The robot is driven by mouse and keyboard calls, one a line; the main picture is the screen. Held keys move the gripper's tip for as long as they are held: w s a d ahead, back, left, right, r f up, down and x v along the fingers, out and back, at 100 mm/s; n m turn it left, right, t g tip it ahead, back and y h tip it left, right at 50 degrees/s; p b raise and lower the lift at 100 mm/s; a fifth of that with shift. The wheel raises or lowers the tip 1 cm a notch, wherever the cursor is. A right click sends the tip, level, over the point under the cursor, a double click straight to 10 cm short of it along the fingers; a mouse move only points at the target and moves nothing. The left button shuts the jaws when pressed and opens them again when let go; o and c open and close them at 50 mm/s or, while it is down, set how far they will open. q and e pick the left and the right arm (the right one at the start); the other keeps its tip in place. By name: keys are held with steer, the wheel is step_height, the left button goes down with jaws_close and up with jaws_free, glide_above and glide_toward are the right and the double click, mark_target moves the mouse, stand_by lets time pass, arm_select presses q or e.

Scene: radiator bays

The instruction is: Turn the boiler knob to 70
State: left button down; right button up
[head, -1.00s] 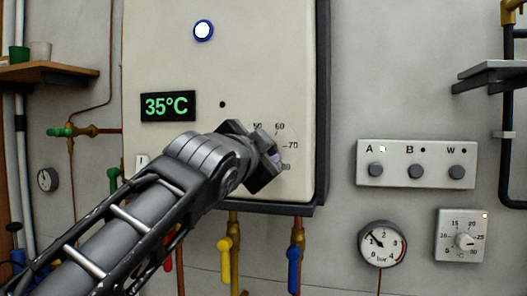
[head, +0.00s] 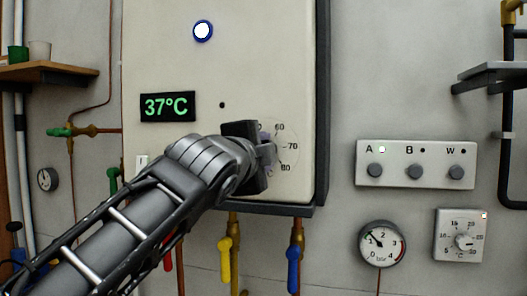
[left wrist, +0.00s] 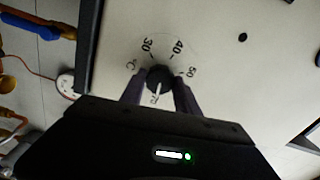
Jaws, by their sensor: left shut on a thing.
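The boiler (head: 270,60) is a large cream box on the wall, with a printed dial on its lower front. My left gripper (head: 266,155) is at the dial in the head view and hides the knob there; the marks 60, 70 and 80 show to its right. In the left wrist view the dark round boiler knob (left wrist: 158,77) sits between the two fingers of my left gripper (left wrist: 159,88), which is shut on it. Its white pointer line points down in that view, at a partly hidden number that looks like 70. The boiler display (head: 167,106) reads 37°C.
A panel with buttons A, B and W (head: 416,164), a pressure gauge (head: 382,244) and a thermostat (head: 461,236) are on the wall to the right. Yellow (head: 225,260) and blue (head: 293,270) valve handles hang below the boiler. A shelf (head: 45,73) is at left.

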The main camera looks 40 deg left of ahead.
arm_select(q)
steer(key=shift+f, duration=0.15)
steer(key=c, duration=0.9)
jaws_free()
steer(key=shift+b+v, duration=0.9)
steer(key=shift+v, duration=3)
